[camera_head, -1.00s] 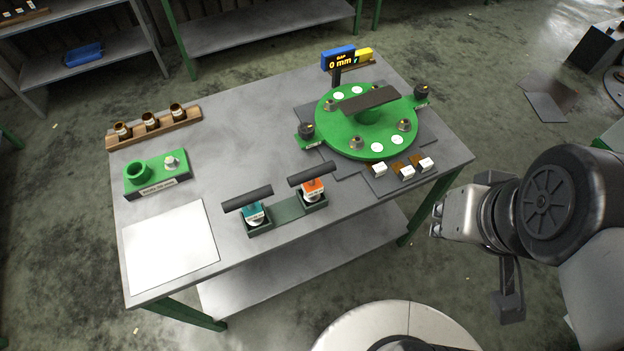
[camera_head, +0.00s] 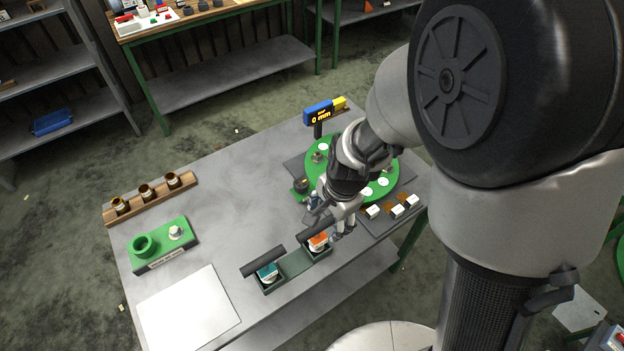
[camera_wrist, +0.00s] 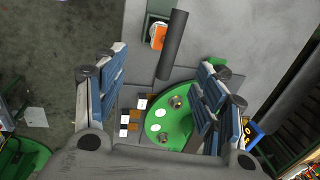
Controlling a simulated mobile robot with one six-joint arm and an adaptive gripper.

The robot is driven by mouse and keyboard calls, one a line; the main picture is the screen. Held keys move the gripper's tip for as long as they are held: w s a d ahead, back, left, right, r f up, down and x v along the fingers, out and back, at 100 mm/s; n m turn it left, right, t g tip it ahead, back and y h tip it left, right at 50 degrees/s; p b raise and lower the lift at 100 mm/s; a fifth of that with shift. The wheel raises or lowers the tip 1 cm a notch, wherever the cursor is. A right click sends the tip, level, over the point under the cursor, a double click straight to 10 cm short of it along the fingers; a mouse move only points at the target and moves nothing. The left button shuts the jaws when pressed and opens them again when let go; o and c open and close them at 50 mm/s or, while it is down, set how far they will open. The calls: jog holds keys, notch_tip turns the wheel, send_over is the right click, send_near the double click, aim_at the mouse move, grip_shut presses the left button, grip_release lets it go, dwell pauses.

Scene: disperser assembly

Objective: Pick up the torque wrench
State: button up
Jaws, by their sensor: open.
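Two T-shaped tools with dark bar handles stand in a green holder (camera_head: 292,264) at the table's front. One has an orange body (camera_head: 318,240), the other a teal body (camera_head: 268,271). I cannot tell by label which is the torque wrench. My gripper (camera_head: 333,219) is above the table, close to the orange tool, and partly covers it in the head view. In the wrist view my gripper (camera_wrist: 163,62) is open, with blue-padded fingers apart. The orange tool's dark handle (camera_wrist: 173,45) shows in the gap between them, beyond the fingertips; no contact is visible.
The green disc fixture (camera_head: 318,150) is behind my gripper, partly hidden by my arm. White-topped small parts (camera_head: 397,211) lie right of the gripper. A gap display (camera_head: 319,114) stands behind. A wooden rack (camera_head: 152,199) and green block (camera_head: 163,246) are left. The table's middle is clear.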

aim_at(319, 234)
jog(key=f+b, duration=0.1)
jog(key=f, duration=0.2)
jog(key=w+f+b, duration=0.1)
jog(key=f+b, duration=0.1)
jog(key=f, duration=0.2)
jog(key=a+f+b, duration=0.1)
jog(key=f, duration=0.3)
jog(key=shift+w+a+f+b, duration=0.1)
jog(key=shift+w+f+b, duration=0.05)
jog(key=shift+w+b, duration=0.25)
jog(key=shift+w+a+f+b, duration=0.25)
jog(key=shift+f+b, duration=0.2)
jog(key=shift+f, duration=0.45)
jog(key=shift+w+a+f+b, duration=0.2)
jog(key=shift+f+b, duration=0.25)
jog(key=shift+f, duration=0.45)
jog(key=shift+w+a+f+b, duration=0.15)
jog(key=shift+w+f+b, duration=0.25)
jog(key=shift+f, duration=0.5)
jog(key=shift+s+r, duration=0.1)
jog(key=shift+c, duration=0.3)
jog(key=c, duration=1.5)
